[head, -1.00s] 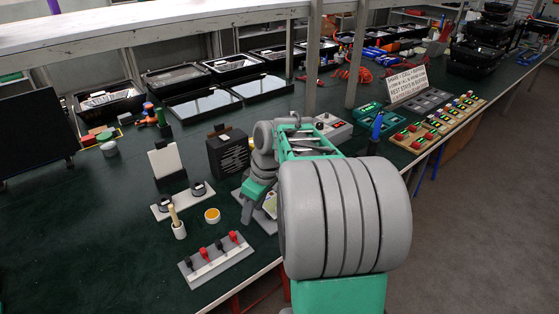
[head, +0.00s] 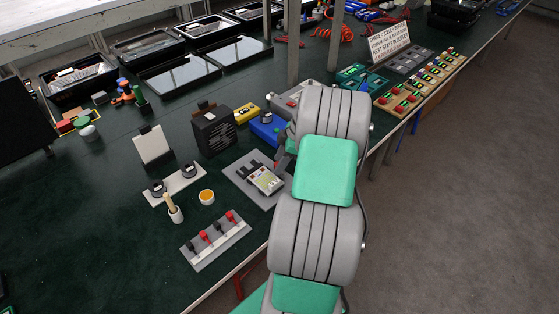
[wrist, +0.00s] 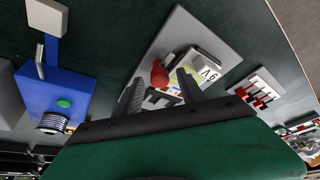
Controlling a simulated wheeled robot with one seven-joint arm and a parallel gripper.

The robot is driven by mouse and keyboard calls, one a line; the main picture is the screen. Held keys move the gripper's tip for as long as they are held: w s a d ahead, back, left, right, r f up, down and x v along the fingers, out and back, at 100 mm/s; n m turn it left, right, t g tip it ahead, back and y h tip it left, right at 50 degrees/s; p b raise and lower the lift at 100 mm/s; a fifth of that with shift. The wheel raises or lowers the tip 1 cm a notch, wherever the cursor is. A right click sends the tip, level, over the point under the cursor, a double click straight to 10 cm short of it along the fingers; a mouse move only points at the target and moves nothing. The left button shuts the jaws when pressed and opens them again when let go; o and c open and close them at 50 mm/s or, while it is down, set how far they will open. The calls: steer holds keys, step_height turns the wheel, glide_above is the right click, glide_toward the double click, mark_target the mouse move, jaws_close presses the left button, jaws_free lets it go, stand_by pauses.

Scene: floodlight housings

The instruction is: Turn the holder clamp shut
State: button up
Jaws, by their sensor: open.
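The holder is a grey plate (head: 246,184) on the green bench, with dark blocks and a white-and-yellow labelled meter (head: 265,180) on it. In the wrist view the plate (wrist: 180,28) shows beyond my fingers with the meter (wrist: 208,68) and a red knob (wrist: 160,73), which looks like the clamp's handle. My gripper (wrist: 160,78) is open, its two dark fingers apart over the holder. The red knob appears between the fingertips; I cannot tell whether either finger touches it. In the head view my arm hides most of the gripper.
A blue box (wrist: 58,92) with a green button stands left in the wrist view. A black speaker-like box (head: 214,132), a yellow meter (head: 246,113) and a plug strip (head: 216,240) stand around the holder. A grey control box (head: 290,97) is behind. Bare bench lies at front left.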

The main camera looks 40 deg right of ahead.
jaws_close()
stand_by(0.4)
stand_by(0.4)
steer(key=m+t+h+b, duration=0.1)
steer(key=m+b, duration=0.1)
steer(key=m, duration=0.2)
steer(key=shift+a, duration=0.15)
steer(key=m+h+b, duration=0.1)
steer(key=m+h, duration=0.1)
steer(key=m, duration=0.3)
steer(key=shift+a+b, duration=0.1)
steer(key=shift+b, duration=0.2)
steer(key=m+h+b, duration=0.1)
steer(key=m+h, duration=0.1)
steer(key=m, duration=0.2)
steer(key=shift+a+m, duration=0.15)
steer(key=shift+m, duration=0.15)
steer(key=shift+m+g+h+b, duration=0.35)
steer(key=shift+m+h, duration=0.45)
steer(key=shift+m, duration=1.4)
